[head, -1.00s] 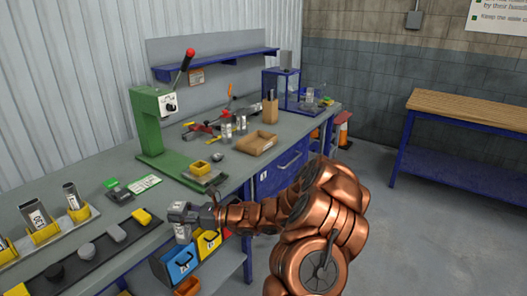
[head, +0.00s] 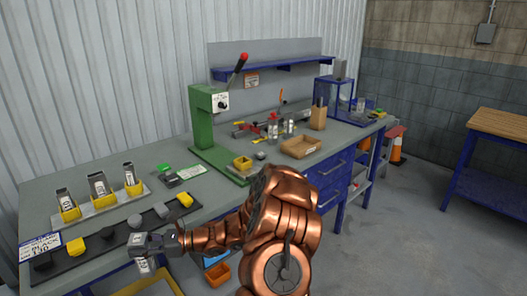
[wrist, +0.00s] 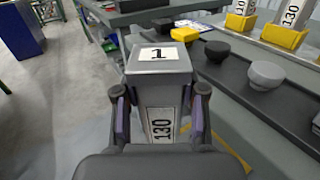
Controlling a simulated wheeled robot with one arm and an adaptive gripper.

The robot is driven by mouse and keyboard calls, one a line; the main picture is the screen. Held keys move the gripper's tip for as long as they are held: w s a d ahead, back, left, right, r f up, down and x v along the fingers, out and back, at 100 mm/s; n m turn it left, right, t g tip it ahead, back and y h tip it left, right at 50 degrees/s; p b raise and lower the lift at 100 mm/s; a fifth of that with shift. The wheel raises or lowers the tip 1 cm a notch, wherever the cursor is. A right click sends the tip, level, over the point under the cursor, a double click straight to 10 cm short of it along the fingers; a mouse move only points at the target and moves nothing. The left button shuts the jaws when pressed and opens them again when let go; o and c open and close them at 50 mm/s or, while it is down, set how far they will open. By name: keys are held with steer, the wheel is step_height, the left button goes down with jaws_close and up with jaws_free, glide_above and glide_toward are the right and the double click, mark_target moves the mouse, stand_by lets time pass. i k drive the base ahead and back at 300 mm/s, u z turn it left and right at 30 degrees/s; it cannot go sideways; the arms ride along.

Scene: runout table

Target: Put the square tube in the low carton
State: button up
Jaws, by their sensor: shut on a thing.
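My gripper (head: 147,245) is shut on a grey square tube (head: 146,267) in front of the bench's near edge, at the lower left of the head view. In the wrist view the tube (wrist: 160,68) is upright between both fingers (wrist: 160,115). It has a "1" on its top and a "130" label on its side. The low carton (head: 300,154), an open shallow brown box, sits on the bench right of the green press, well away from my gripper. My arm hides part of the bench front.
Several tubes stand in yellow holders (head: 131,173) at the bench's left. A dark strip with knobs (head: 134,221) runs along the front. The green press (head: 207,125) and a small yellow box (head: 243,163) stand between there and the carton. Clear floor (head: 400,220) lies to the right.

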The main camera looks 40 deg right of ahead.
mark_target(301, 149)
steer(key=u, duration=0.7)
steer(key=k, duration=0.75)
steer(key=z, duration=1.45)
steer(key=i, duration=0.5)
steer(key=u, duration=0.1)
